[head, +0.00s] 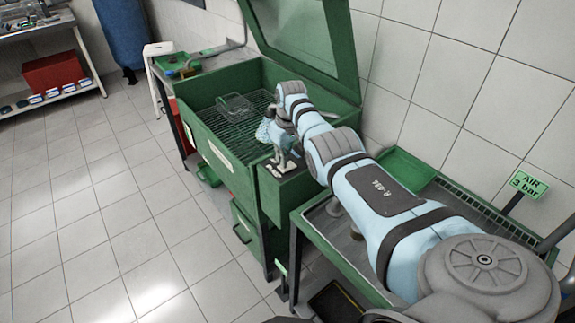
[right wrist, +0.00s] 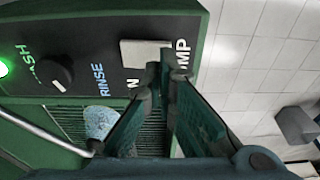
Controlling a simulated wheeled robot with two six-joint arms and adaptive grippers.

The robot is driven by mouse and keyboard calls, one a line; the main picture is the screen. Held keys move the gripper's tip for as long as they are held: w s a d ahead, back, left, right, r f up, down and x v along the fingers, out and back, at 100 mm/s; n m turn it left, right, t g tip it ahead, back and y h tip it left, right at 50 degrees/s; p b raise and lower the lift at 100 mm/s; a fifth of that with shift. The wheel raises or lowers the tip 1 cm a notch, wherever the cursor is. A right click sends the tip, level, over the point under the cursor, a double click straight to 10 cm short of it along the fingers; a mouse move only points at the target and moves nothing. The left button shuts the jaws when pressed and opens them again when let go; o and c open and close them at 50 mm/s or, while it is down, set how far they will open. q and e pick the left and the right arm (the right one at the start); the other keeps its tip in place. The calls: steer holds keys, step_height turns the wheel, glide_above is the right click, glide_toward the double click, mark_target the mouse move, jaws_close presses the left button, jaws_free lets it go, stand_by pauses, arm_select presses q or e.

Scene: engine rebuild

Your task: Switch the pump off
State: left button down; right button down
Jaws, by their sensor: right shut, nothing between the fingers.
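The green washer's control panel (right wrist: 105,25) carries a pale rectangular switch plate (right wrist: 140,53) beside the partly hidden word PUMP. The fingers of my right gripper (right wrist: 165,68) are shut, empty, and overlap the plate's right edge in the right wrist view. I cannot tell whether they touch it, nor how the switch is set. In the head view my right gripper (head: 284,160) is at the washer's front right corner, by the control box (head: 285,190). My left gripper is in neither view.
A black knob (right wrist: 57,72) sits between WASH and RINSE, with a lit green lamp (right wrist: 2,67) further left. The washer's lid (head: 303,35) stands open; a wire basket (head: 235,105) is inside. A green-rimmed bench (head: 325,243) stands at the right.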

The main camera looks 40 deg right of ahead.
steer(key=shift+f+b, duration=0.75)
steer(key=shift+f, duration=0.15)
stand_by(0.3)
step_height(320, 180, up, 7)
steer(key=p, duration=0.7)
steer(key=shift+r+p, duration=0.2)
steer(key=shift+p, duration=0.1)
steer(key=shift+f, duration=0.15)
steer(key=shift+d+f, duration=0.1)
